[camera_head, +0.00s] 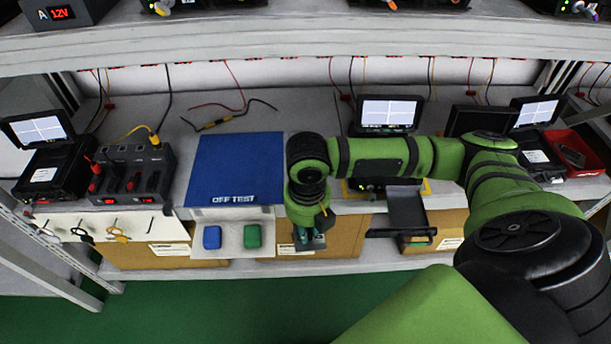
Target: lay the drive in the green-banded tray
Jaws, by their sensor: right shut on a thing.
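My right gripper (311,234) points down at the front edge of the bench, just right of the blue mat's front corner. It is shut on a small grey thing, which fits the drive; the wrist and fingers hide most of it. I cannot make out a tray with a green band. A dark open tray (407,210) juts out from the bench front, right of the gripper. A red tray (581,154) stands at the far right with a dark thing inside. My left gripper is not in view.
A blue mat (238,165) marked OFF TEST lies clear on the bench. Below it, a pale ledge bears a blue block (212,237) and a green block (252,236). A black slotted unit (133,172) stands left. Screens (389,111) and loose cables line the back; a shelf hangs above.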

